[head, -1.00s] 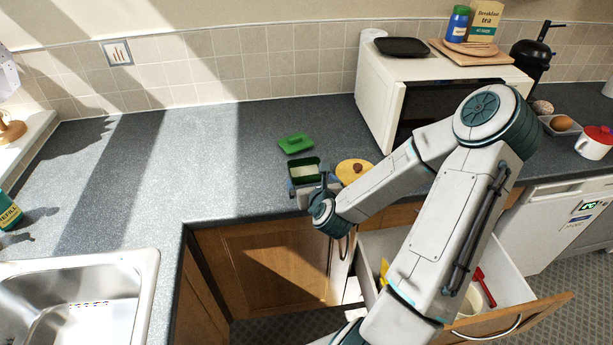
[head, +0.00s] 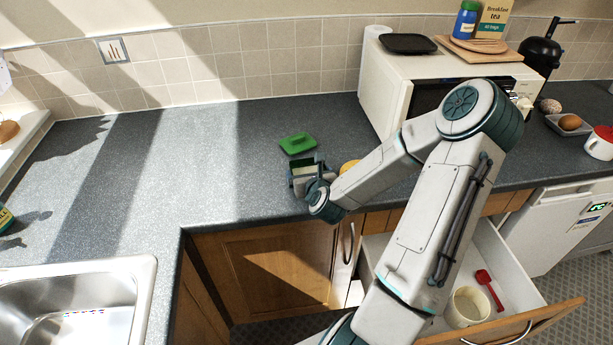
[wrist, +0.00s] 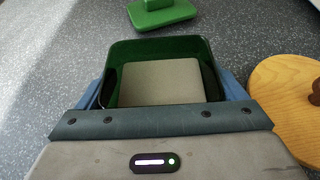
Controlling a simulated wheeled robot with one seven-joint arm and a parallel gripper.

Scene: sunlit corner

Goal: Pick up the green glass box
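The green glass box (head: 304,163) stands on the grey worktop near its front edge, open at the top, with a pale inside. In the wrist view the box (wrist: 160,48) lies between the two fingers of my gripper (wrist: 160,88), one at its left side and one at its right. Whether the fingers press on the box I cannot tell. In the head view my gripper (head: 308,183) is at the box's near side and partly hides it. No lift off the worktop is visible.
A green lid (head: 297,144) with a handle lies just behind the box. A round wooden board (wrist: 285,90) with a knob lies close on the right. A white microwave (head: 385,90) stands behind right. An open drawer (head: 500,270) is below. Worktop to the left is clear.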

